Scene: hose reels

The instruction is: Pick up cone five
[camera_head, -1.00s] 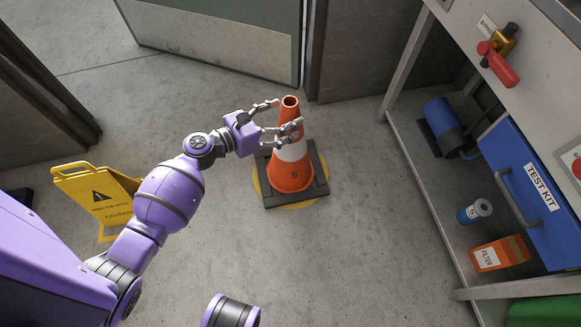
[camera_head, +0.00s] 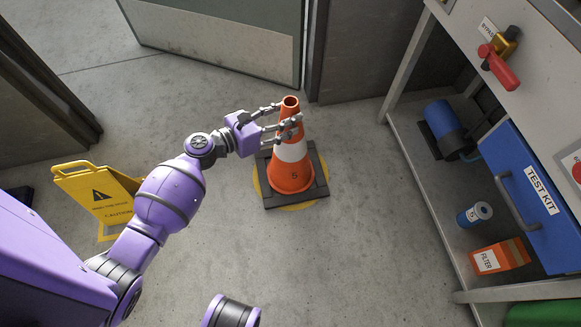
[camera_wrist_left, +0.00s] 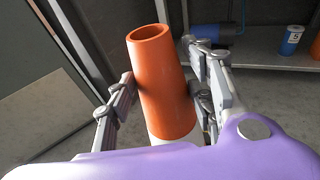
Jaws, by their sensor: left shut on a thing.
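My left gripper (camera_head: 288,118) is shut on the cone's upper part, with a finger on each side. In the left wrist view the cone's orange top (camera_wrist_left: 162,85) stands between the two fingers (camera_wrist_left: 160,98), its open rim facing up. My right gripper is not in view.
A yellow caution sign (camera_head: 98,195) stands at the left. At the right, a bench's low shelf holds a blue motor-like unit (camera_head: 444,122), a blue can (camera_head: 474,213), an orange filter box (camera_head: 500,256) and a blue test kit (camera_head: 525,195). A door panel (camera_head: 225,45) is behind the cone.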

